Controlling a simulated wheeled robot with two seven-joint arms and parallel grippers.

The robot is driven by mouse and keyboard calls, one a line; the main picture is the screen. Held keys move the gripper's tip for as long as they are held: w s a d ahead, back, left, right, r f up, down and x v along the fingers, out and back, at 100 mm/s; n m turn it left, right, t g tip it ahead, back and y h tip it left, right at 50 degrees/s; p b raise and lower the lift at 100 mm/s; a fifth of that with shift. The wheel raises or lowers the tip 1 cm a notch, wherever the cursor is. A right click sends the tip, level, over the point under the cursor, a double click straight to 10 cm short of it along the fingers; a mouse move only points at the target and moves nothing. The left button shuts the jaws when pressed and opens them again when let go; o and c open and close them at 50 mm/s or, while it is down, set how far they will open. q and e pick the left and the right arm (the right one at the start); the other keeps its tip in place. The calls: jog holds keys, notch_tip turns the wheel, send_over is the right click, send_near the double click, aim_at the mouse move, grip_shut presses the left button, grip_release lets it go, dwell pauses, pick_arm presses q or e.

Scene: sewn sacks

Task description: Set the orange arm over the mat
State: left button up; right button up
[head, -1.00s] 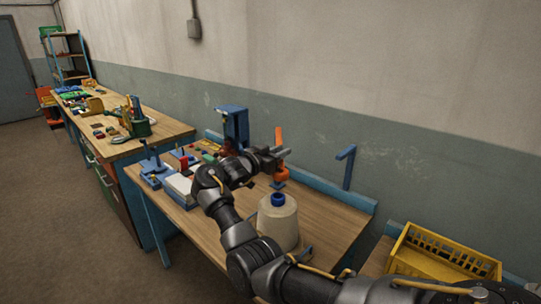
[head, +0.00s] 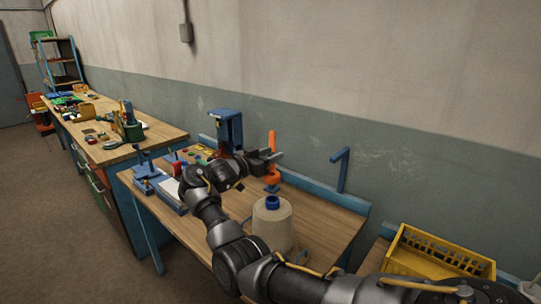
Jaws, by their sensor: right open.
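The orange arm (head: 271,141) stands roughly upright at the back of the near bench, with a wider orange lower part and a small blue piece under it. My right gripper (head: 275,156) is open at the orange arm, its fingers level with the upright part. I cannot tell whether they touch it. My left gripper is out of view.
A cream thread cone (head: 272,228) with a blue top stands beside my right forearm. A blue machine-like stand (head: 229,128) rises behind the gripper. A blue bracket (head: 341,170) is at the back edge. A yellow crate (head: 436,258) is at right. Bare bench (head: 322,222) lies right of the cone.

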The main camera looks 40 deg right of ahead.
jog(key=shift+a, duration=0.1)
jog(key=shift+a+f+b, duration=0.1)
jog(key=shift+a+b, duration=0.2)
jog(key=a+b, duration=0.3)
jog(key=a, duration=0.7)
jog(key=shift+s, duration=0.35)
